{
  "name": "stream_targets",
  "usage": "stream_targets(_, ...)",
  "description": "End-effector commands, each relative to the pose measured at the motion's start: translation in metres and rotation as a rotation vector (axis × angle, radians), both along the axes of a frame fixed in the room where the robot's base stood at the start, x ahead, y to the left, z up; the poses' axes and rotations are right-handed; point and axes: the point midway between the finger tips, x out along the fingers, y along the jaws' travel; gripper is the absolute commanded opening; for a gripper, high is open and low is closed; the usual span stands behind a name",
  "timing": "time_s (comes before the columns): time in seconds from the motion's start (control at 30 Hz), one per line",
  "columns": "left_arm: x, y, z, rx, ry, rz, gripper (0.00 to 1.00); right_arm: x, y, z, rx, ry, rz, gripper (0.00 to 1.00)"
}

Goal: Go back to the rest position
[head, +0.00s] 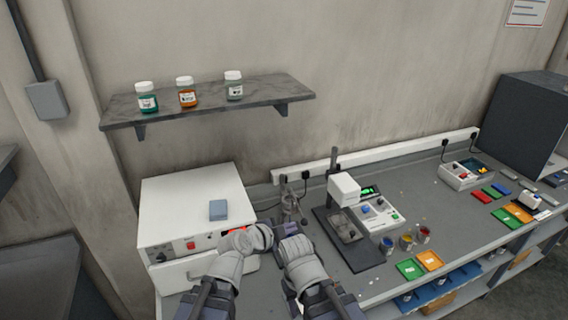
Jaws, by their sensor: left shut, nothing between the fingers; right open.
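My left gripper (266,233) is in front of the right front corner of the white box-shaped machine, shut and empty. My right gripper (292,243) is just to the right of it and slightly lower, open, over the near edge of the bench. Both arms reach in from the bottom of the view, and the two grippers are close together. The fingertips are small and partly hidden by the grey wrists, and I cannot tell whether they touch anything.
A stand with a white head (343,190) is to the right on the bench (440,232), near small paint pots and coloured trays. A wall shelf (210,104) above holds three jars.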

Motion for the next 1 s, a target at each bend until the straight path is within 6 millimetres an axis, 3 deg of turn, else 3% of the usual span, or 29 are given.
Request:
stream_targets(0.13,-0.003,0.008,-0.011,-0.020,0.092,0.034,0.00,0.000,0.000,0.000,0.000,0.000,0.000,0.50)
stream_targets(0.27,-0.014,0.031,-0.038,-0.063,0.319,0.151,0.00,0.000,0.000,0.000,0.000,0.000,0.000,0.50)
stream_targets(0.4,-0.034,0.070,-0.070,-0.101,0.613,0.380,0.00,0.000,0.000,0.000,0.000,0.000,0.000,0.50)
stream_targets(0.6,-0.065,0.128,-0.101,-0.137,0.923,0.791,0.00,0.000,0.000,0.000,0.000,0.000,0.000,0.50)
stream_targets(0.97,-0.113,0.205,-0.117,-0.180,1.136,1.440,0.00,0.000,0.000,-0.001,0.000,0.000,0.000,0.50)
stream_targets(1.0,-0.116,0.193,-0.137,-0.157,1.135,1.407,0.00,0.000,0.000,-0.020,0.000,0.000,0.001,0.50)
